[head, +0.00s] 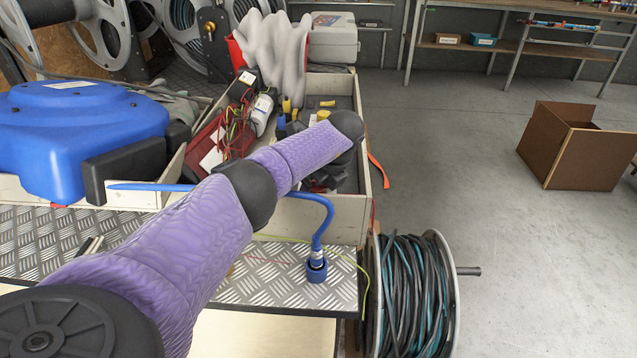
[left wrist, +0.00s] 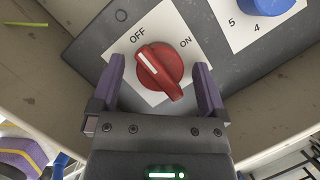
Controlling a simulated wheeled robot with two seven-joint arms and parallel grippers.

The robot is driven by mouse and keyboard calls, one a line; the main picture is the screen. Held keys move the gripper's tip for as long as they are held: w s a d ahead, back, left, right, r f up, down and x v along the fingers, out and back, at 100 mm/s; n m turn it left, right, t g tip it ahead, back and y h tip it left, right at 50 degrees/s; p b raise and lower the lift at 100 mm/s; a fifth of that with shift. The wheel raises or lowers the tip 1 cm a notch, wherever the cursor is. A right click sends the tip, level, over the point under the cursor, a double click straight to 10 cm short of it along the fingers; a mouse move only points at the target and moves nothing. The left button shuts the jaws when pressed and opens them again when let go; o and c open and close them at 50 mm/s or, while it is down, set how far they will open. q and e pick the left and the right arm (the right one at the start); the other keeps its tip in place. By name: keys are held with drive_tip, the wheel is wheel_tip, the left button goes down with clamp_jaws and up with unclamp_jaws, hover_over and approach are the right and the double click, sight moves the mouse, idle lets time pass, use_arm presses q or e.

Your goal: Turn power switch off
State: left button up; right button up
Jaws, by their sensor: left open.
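The power switch is a red rotary knob (left wrist: 162,72) on a white plate marked OFF and ON, fixed to a grey panel (left wrist: 92,50). The white line on the knob points to the upper left, toward OFF. My left gripper (left wrist: 159,64) is open, with one purple finger on each side of the knob. Gaps show between the fingers and the knob. In the head view my purple left arm reaches over the bench, and its forearm and wrist hide the switch. My right gripper is not in view.
A blue knob (left wrist: 265,5) with number marks sits beside the switch. In the head view, a blue hose reel (head: 75,125) is at left, an open-topped box (head: 375,165) holds wires and parts, and a cable drum (head: 440,300) stands at the bench's right. The floor right is mostly clear.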

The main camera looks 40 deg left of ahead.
use_arm(q)
drive_tip(key=p+v, duration=0.5)
drive_tip(key=v, duration=0.4)
drive_tip(key=shift+d+r, duration=0.15)
drive_tip(key=shift+r, duration=0.2)
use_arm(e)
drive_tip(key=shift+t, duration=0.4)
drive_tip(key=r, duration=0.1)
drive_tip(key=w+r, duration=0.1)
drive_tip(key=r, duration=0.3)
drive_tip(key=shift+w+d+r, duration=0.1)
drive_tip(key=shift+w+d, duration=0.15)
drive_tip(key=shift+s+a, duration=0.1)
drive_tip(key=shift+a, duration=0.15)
